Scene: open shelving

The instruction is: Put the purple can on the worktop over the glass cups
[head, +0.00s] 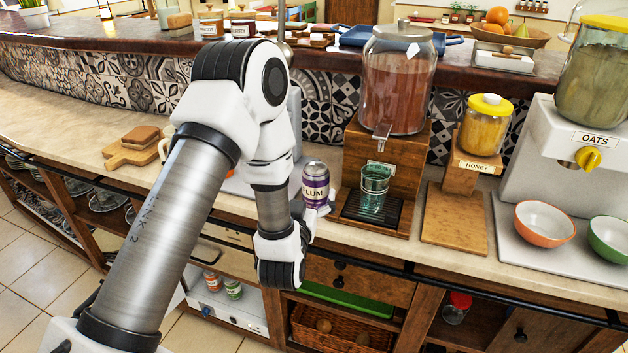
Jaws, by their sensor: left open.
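The purple can (315,186), with a white label reading PLUM, stands upright on the worktop (462,268) just left of the drink dispenser. My left gripper (318,210) is at the can's lower front and is open. Only a small pale part of it shows, and my wrist hides most of it. I cannot tell whether its fingers touch the can. Small glassware or dishes (78,187) sit on the open shelves below the worktop at the left, too small to tell apart. My right gripper is not in view.
A drink dispenser (397,90) with a greenish glass (374,188) under its tap stands close right of the can. A honey jar (485,125) and two bowls (545,228) are farther right. Cutting boards (130,150) lie at the left; worktop left of them is clear.

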